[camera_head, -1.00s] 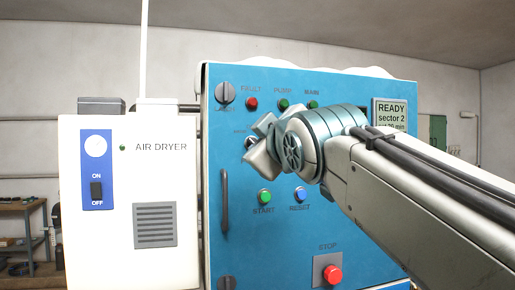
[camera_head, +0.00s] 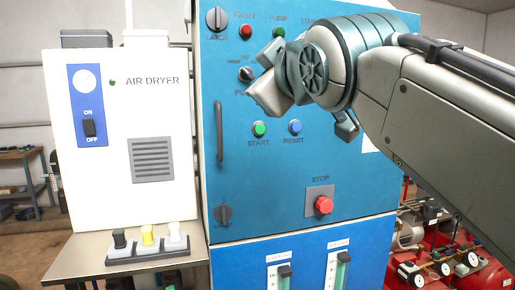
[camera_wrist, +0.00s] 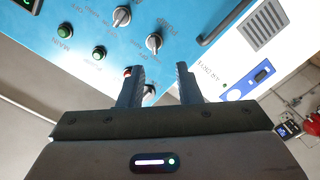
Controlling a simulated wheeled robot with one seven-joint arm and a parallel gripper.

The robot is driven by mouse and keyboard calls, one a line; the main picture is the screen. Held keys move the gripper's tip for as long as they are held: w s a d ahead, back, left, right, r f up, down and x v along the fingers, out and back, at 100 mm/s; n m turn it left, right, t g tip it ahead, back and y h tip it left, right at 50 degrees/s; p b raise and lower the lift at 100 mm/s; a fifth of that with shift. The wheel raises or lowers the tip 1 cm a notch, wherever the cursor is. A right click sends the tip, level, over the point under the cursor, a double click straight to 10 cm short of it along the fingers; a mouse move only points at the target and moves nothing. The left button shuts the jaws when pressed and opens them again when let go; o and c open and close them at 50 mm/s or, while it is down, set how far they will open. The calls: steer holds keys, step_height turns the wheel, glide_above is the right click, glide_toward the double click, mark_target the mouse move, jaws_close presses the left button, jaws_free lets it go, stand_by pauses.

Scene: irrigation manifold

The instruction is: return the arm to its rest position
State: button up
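My gripper (camera_wrist: 160,85) shows in the wrist view with its two dark fingers apart and nothing between them. It is open, in front of the blue control panel (camera_head: 270,180). In the head view my arm reaches in from the right and covers the panel's upper right part. The gripper's fingers are hard to make out there. A rotary knob (camera_head: 246,74) shows just left of my wrist. In the wrist view two selector knobs (camera_wrist: 154,41) lie beyond the fingers, apart from them.
The white air dryer box (camera_head: 120,190) stands left of the panel. A switch block (camera_head: 148,253) sits on a bench below it. The red stop button (camera_head: 323,205) protrudes under my arm. A door handle (camera_head: 219,130) sticks out. Red equipment (camera_head: 480,280) stands at lower right.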

steer(key=d+f+m+g+h, duration=0.2)
steer(key=d+f+m+g, duration=0.15)
steer(key=f, duration=1.05)
steer(key=d+f+m+g+h, duration=0.2)
steer(key=d+f+m+g, duration=0.15)
steer(key=f, duration=1.15)
steer(key=s+d+f+m+g, duration=0.2)
steer(key=s+f, duration=0.4)
steer(key=f, duration=0.3)
steer(key=s+d+f+m+g, duration=0.3)
steer(key=s+f+g, duration=0.2)
steer(key=f, duration=0.5)
steer(key=shift+s+d+h, duration=0.3)
steer(key=shift+s, duration=0.45)
